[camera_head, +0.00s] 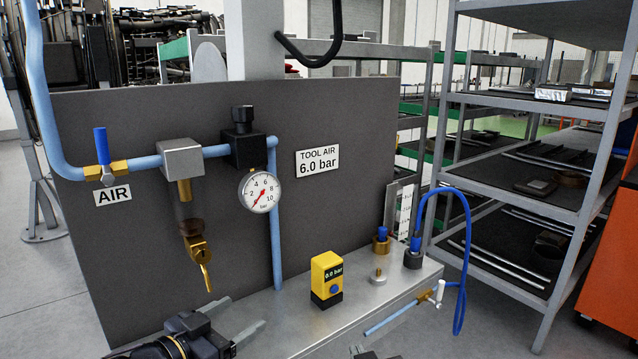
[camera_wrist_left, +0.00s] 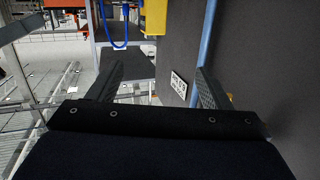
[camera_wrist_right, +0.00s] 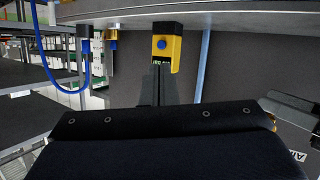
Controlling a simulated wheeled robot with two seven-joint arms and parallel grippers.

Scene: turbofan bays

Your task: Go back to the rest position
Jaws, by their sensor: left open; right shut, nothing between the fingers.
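My left gripper (camera_head: 233,318) is at the bottom left of the head view, in front of the dark panel's lower edge. Its two fingers stand apart, and the left wrist view shows them spread with nothing between them (camera_wrist_left: 158,85). My right gripper (camera_head: 364,353) barely shows at the bottom edge of the head view. In the right wrist view its fingers (camera_wrist_right: 157,80) are together and empty. They line up in that picture with the yellow box; I cannot tell how far apart they are.
The dark panel (camera_head: 345,115) carries blue pipes, a valve, a filter and a pressure gauge (camera_head: 259,192). A metal ledge (camera_head: 290,325) holds the yellow box (camera_head: 326,280), fittings and a blue hose (camera_head: 463,265). A shelf rack (camera_head: 560,195) and orange cabinet (camera_head: 612,245) stand right.

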